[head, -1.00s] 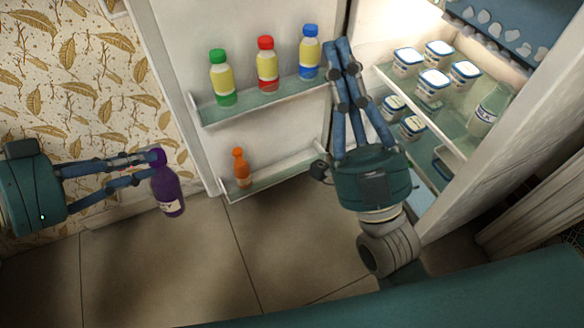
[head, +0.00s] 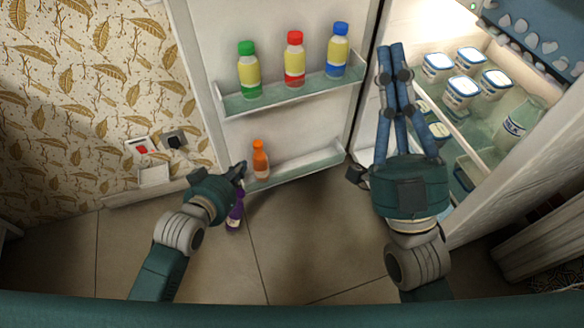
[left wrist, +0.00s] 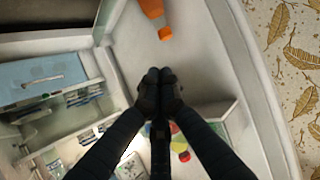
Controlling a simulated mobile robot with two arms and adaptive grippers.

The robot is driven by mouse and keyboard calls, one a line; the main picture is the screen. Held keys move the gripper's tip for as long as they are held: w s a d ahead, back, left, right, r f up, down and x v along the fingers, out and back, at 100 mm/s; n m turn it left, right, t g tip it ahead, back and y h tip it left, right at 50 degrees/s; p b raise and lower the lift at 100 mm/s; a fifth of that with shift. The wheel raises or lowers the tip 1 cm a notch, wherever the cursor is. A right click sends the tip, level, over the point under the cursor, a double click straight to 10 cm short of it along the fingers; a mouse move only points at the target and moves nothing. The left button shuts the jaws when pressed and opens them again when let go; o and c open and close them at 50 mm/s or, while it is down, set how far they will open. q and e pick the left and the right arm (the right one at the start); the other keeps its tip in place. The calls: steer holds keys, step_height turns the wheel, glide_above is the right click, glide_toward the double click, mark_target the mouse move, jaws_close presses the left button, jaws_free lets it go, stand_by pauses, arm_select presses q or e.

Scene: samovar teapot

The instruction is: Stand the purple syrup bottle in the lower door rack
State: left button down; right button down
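The purple syrup bottle (head: 234,219) hangs below my left gripper (head: 241,170) in the head view, partly hidden by it. The gripper's fingers are drawn together at the bottle's top, and their tips are mostly hidden. In the left wrist view the fingertips (left wrist: 160,88) meet, and I cannot make out the bottle there. The lower door rack (head: 312,163) is just right of the left gripper. An orange bottle (head: 260,160) stands at its left end; its orange also shows in the left wrist view (left wrist: 153,9). My right gripper (head: 391,48) is raised before the fridge opening, apparently empty.
The upper door rack (head: 300,93) holds a green-capped bottle (head: 248,72), a red-capped bottle (head: 294,60) and a blue-capped bottle (head: 338,51). The lower rack is clear right of the orange bottle. Fridge shelves with several tubs and a milk bottle (head: 519,122) are at the right.

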arm_select(q)
steer(key=s+d+f+h, duration=0.1)
steer(key=d, duration=1.7)
steer(key=shift+s+f, duration=0.35)
